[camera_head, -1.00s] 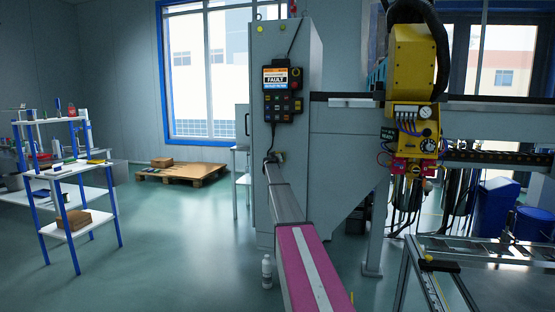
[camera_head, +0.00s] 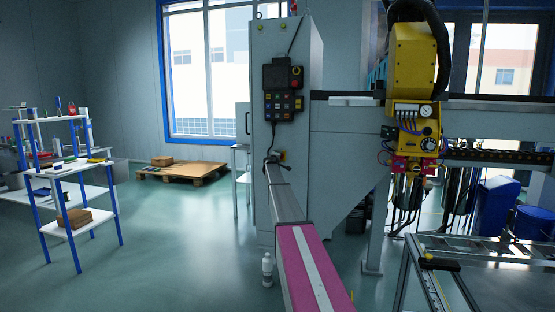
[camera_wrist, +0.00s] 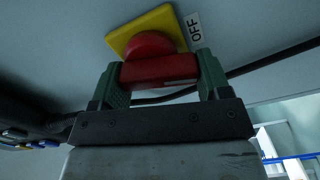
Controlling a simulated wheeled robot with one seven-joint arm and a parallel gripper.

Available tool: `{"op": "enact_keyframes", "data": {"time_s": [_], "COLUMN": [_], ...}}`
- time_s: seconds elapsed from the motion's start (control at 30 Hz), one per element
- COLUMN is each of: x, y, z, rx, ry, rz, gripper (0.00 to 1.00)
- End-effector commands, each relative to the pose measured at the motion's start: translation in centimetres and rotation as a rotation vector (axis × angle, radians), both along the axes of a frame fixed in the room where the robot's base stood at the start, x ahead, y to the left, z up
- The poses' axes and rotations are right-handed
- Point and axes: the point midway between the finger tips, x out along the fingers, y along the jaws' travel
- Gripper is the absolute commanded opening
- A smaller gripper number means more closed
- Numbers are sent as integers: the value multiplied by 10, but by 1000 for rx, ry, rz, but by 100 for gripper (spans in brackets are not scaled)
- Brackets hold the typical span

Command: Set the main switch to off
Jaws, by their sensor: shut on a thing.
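The main switch (camera_wrist: 152,47) shows in the wrist view as a red rotary knob with a red handle bar on a yellow square plate (camera_wrist: 178,20). A white label reading OFF (camera_wrist: 194,27) sits at the plate's upper right. My gripper (camera_wrist: 158,72) has its two green fingers at either end of the red bar, shut on it. In the head view my gripper (camera_head: 274,157) is small, at the front of the grey cabinet (camera_head: 295,190) below the control pendant (camera_head: 281,92). The pendant's screen (camera_head: 276,76) is dark. The switch is mostly hidden there.
A dark cable (camera_wrist: 270,60) runs behind the switch in the wrist view. A yellow machine head (camera_head: 415,65) hangs to the right of the cabinet. A white shelf (camera_head: 65,170) stands at left, and a white bottle (camera_head: 267,268) stands on the floor.

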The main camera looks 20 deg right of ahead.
Motion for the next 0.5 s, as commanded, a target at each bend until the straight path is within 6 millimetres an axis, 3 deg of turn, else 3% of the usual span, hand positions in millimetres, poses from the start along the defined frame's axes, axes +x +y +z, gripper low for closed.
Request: {"op": "enact_keyframes", "data": {"time_s": [0.5], "x": [-1], "y": [0], "z": [-3], "rx": [-209], "ry": [142], "rz": [1], "gripper": [46]}}
